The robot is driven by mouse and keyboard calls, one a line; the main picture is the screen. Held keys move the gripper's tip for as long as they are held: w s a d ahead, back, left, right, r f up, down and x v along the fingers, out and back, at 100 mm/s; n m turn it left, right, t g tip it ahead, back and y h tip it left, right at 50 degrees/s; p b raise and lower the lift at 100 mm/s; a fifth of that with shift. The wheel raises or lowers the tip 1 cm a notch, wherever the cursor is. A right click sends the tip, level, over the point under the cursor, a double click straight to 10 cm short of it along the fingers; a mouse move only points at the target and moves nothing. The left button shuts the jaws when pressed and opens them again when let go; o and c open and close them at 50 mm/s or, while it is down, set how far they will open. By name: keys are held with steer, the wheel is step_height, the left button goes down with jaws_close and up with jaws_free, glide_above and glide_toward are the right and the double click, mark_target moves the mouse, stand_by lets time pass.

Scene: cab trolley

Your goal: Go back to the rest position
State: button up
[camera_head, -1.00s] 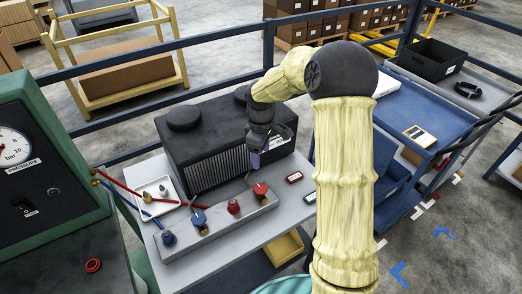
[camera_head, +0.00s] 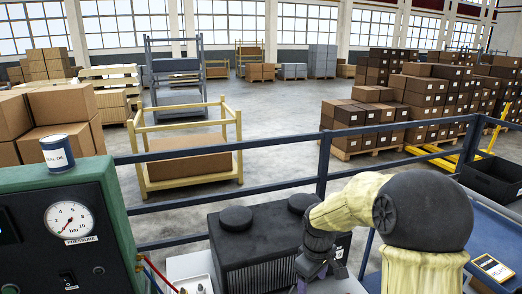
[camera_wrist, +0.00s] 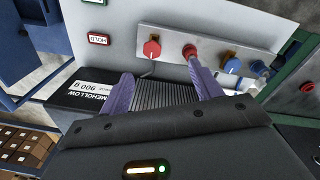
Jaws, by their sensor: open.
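My gripper (camera_head: 314,272) is at the lower edge of the head view, by the front right part of a black ribbed unit (camera_head: 262,248). In the wrist view its two purple fingers stand wide apart with nothing between them, so my gripper (camera_wrist: 162,84) is open and empty. The ribbed side of the black unit (camera_wrist: 165,95) shows behind the fingers. Beyond it is a grey valve strip (camera_wrist: 210,45) with a red knob (camera_wrist: 152,48), a second red knob (camera_wrist: 190,51) and a blue knob (camera_wrist: 231,66). The front of the trolley is cut off in the head view.
A green-edged pressure console (camera_head: 75,235) with a tin (camera_head: 57,153) on top stands left. A blue railing (camera_head: 270,143) runs behind the unit. A blue cart (camera_head: 490,235) with a black bin (camera_head: 492,180) stands right. Open floor lies beyond the railing.

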steer(key=s+m+t, duration=0.2)
steer(key=s+m, duration=0.6)
steer(key=s, duration=0.7)
steer(key=shift+s+d+r, duration=0.3)
steer(key=shift+d+r, duration=0.05)
steer(key=shift+d, duration=0.1)
